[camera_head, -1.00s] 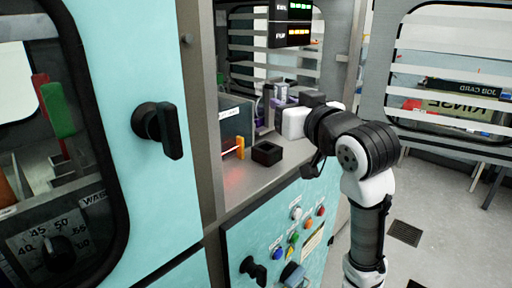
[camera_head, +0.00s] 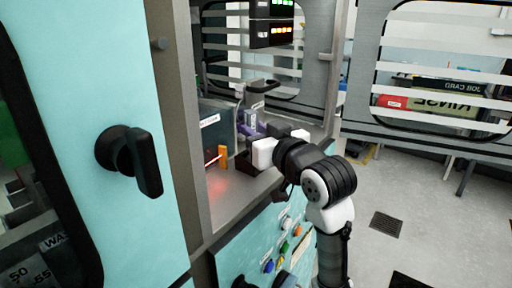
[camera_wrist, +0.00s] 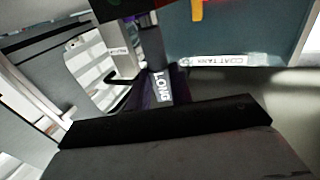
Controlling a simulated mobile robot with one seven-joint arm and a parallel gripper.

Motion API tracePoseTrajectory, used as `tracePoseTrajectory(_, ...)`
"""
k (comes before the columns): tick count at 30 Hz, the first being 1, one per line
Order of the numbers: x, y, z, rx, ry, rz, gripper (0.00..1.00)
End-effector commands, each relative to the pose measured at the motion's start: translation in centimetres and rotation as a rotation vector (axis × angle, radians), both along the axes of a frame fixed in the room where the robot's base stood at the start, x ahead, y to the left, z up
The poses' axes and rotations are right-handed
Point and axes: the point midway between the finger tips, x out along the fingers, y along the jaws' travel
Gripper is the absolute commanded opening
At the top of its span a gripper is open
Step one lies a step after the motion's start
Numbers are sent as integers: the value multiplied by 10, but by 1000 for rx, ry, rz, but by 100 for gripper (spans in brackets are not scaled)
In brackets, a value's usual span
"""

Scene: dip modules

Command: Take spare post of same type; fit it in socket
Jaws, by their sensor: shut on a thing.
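My gripper (camera_head: 270,143) is over the shelf inside the open cabinet bay, with its white and black hand seen from behind. Its fingertips and most of what it holds are hidden in the head view. In the wrist view a dark upright post (camera_wrist: 153,48) stands beyond the hand's black edge, beside a lighter grey one (camera_wrist: 121,55). A white "LONG" label (camera_wrist: 161,88) is on a dark purple piece near its foot. Purple parts (camera_head: 250,128) show behind the hand in the head view. I cannot make out a socket clearly.
A dark square block (camera_head: 246,164) is partly covered by the hand. An orange upright piece (camera_head: 222,158) stands beside the grey labelled tank (camera_head: 212,135). The teal door with a black handle (camera_head: 130,160) is at left. Knobs and coloured buttons (camera_head: 285,240) are below the shelf.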

Motion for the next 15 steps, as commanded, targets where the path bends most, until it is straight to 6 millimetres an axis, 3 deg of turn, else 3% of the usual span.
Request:
tracePoseTrajectory(7, 0, 0, -32, 2, 4, -1, 0)
tracePoseTrajectory(15, 0, 0, -38, 0, -1, -1, 0)
